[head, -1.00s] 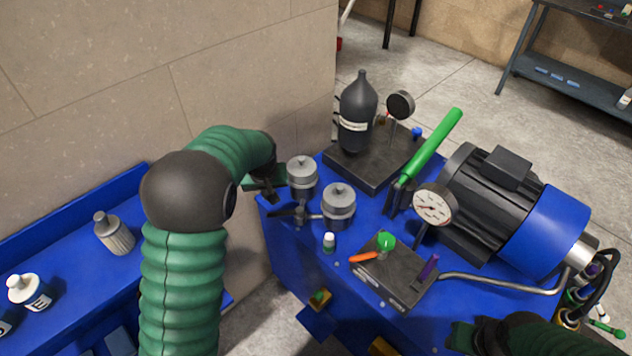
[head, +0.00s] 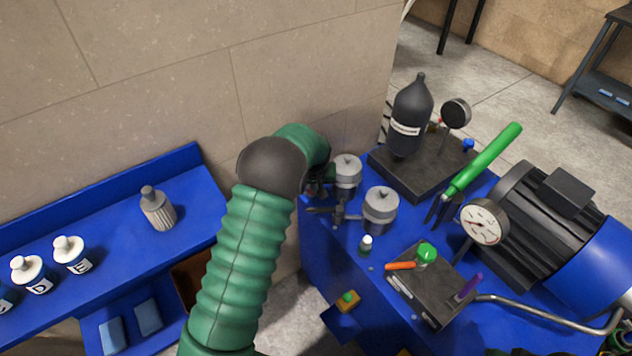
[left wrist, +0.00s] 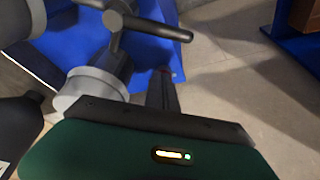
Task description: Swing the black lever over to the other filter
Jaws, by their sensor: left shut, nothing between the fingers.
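Two grey metal filters stand at the blue machine's left corner: a far one (head: 347,174) and a near one (head: 381,210). The black lever (head: 322,210) sticks out to the left from the fitting between them. In the left wrist view the lever (left wrist: 150,25) runs across the top, apart from the fingers. My left gripper (head: 319,183) is beside the far filter, partly hidden by my arm. In the left wrist view its narrow dark fingers (left wrist: 163,88) are shut and empty, just right of a filter (left wrist: 88,90). My right gripper is not in view.
A small vial (head: 366,245) and a black control box (head: 428,287) are in front. The wall (head: 300,60) is close on the left. A blue bench (head: 110,215) holds bottles.

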